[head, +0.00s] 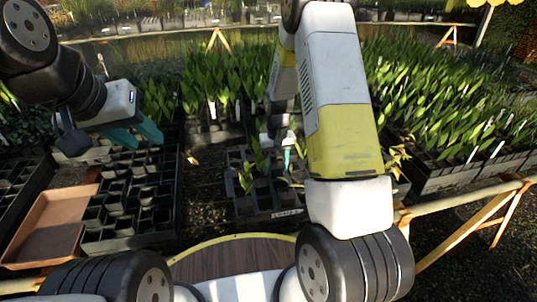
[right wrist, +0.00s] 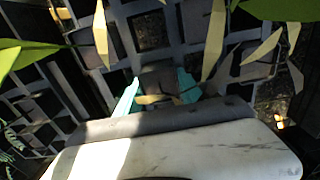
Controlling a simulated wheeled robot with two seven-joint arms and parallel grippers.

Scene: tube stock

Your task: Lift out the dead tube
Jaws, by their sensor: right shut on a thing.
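My right gripper (right wrist: 157,93) is shut on a dark tube (right wrist: 158,78), with a teal finger on either side of it. Dry, yellow-brown leaf pieces (right wrist: 155,99) show at the tube between the fingers. Its place relative to the tray's cells is hard to tell. In the head view my right arm hides most of this gripper, and only a bit of teal (head: 287,158) shows over the black tube tray (head: 268,216). My left gripper (head: 137,137) is open and empty above a crate of empty black tubes (head: 130,237) at left.
A brown shallow tray (head: 47,228) lies left of the crate. Green plants (head: 246,178) stand in the black tray. Pale long leaves (right wrist: 214,40) hang close to the right wrist camera. Full plant trays (head: 440,178) and a wooden rail (head: 455,200) are at right.

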